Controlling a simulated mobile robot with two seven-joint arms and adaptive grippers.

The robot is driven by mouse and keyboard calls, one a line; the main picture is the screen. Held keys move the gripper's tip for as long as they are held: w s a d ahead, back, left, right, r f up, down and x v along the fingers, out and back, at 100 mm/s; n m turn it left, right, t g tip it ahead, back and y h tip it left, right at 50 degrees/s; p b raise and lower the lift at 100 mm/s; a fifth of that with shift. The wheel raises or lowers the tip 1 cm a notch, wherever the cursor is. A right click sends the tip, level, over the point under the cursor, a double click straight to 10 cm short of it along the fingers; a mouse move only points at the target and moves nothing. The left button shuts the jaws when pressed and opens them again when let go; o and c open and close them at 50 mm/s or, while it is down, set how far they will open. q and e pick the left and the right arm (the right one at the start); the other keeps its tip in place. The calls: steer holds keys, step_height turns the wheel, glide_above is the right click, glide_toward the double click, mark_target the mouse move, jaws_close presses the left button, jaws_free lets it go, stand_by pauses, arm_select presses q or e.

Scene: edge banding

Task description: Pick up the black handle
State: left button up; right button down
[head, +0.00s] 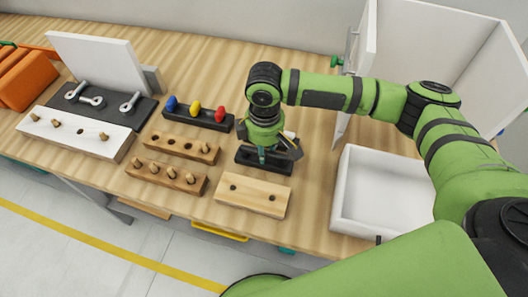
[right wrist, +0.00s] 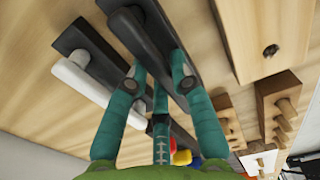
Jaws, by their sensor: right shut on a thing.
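The black handle (right wrist: 135,22) shows in the right wrist view on a dark block, with its near end between my right gripper's teal fingers. In the head view my right gripper (head: 264,152) points down at the dark block (head: 264,164), and its body hides most of the handle. The right gripper (right wrist: 156,80) is shut on the black handle. I cannot tell whether the handle is clear of its block. My left gripper is not in view.
A white handle-like piece (right wrist: 80,65) lies close by. A light wooden block with holes (head: 252,197) is in front, and peg blocks (head: 168,178) stand left. A rack of coloured knobs (head: 198,115) is behind left. A white tray (head: 345,195) stands right, before an open white cabinet (head: 415,45).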

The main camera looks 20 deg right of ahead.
steer(key=shift+r+b, duration=0.3)
steer(key=shift+r, duration=0.35)
step_height(320, 180, up, 3)
steer(key=shift+s+f+b, duration=0.1)
steer(key=shift+b, duration=0.35)
arm_select(q)
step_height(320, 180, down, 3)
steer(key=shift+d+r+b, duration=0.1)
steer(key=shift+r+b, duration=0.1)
steer(key=shift+b, duration=0.35)
arm_select(e)
steer(key=s+r, duration=0.7)
steer(key=s, duration=0.4)
steer(key=shift+s+a, duration=0.2)
steer(key=shift+a, duration=0.25)
